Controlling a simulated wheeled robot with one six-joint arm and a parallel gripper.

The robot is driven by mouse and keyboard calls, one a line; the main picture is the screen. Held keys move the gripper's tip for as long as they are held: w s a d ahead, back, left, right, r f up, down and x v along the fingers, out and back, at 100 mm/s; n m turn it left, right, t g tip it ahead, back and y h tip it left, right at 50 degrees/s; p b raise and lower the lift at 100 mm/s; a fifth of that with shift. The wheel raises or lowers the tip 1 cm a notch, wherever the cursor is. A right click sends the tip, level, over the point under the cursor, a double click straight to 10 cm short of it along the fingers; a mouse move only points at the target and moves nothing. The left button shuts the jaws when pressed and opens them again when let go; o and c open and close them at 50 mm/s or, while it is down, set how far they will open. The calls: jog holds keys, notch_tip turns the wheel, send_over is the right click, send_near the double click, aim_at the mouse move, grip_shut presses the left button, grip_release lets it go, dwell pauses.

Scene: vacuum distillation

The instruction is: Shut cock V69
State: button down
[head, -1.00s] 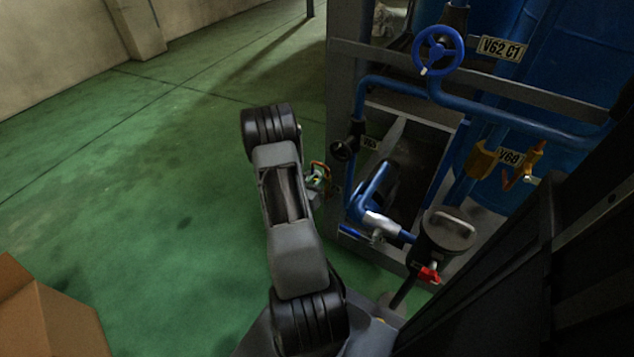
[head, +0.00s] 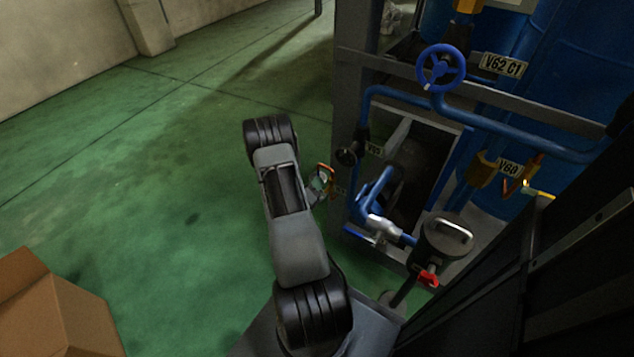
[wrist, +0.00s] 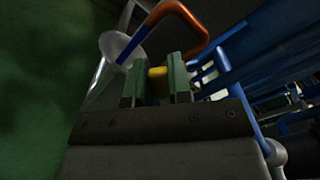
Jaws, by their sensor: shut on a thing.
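My gripper (wrist: 160,82) has its green fingers shut on a small yellow part (wrist: 157,72) in the wrist view. A bent orange rod (wrist: 190,22) with a blue end arches just beyond the fingertips, beside a pale round disc (wrist: 122,47). These look like parts of a cock, but how they join is partly hidden. In the head view my gripper (head: 320,186) is at the lower left edge of the rig, with an orange piece (head: 326,169) at its tip. A small label near it is too dark to read, so I cannot confirm V69.
A blue handwheel (head: 441,68) sits above blue pipes (head: 480,113). A black knob (head: 347,156), a grey pot (head: 445,242) and a red handle (head: 429,279) are right of my arm. A cardboard box (head: 50,308) stands lower left.

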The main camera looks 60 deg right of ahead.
jog(key=shift+w+f+n, duration=0.15)
jog(key=shift+n, duration=0.45)
jog(key=shift+f, duration=0.1)
jog(key=c, duration=1)
grip_release()
jog(key=shift+c, duration=0.2)
jog(key=a+p, duration=0.3)
jog(key=a, duration=1)
jog(key=shift+a, duration=0.4)
jog(key=shift+w, duration=0.1)
